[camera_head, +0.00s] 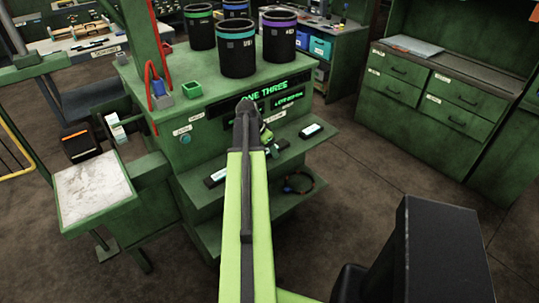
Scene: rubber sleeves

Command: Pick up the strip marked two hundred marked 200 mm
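A dark strip with a white label (312,130) lies at the right on the upper ledge of the green machine. Another dark piece with a white label (216,178) lies at the left of the same ledge, partly hidden by my arm. The print on both is too small to read, so I cannot tell which is marked 200 mm. My green arm reaches up the middle of the picture. My gripper (271,149) points down over the ledge between the two pieces. Its fingers are small and dark, and whether they hold anything is unclear.
The green machine (190,160) has a lit display (268,90) reading "ONE THREE". Several black cylinders with coloured bands (237,53) stand on top. A lower shelf (285,200) holds a dark looped item. Green drawers (440,90) stand at the right. The floor between is clear.

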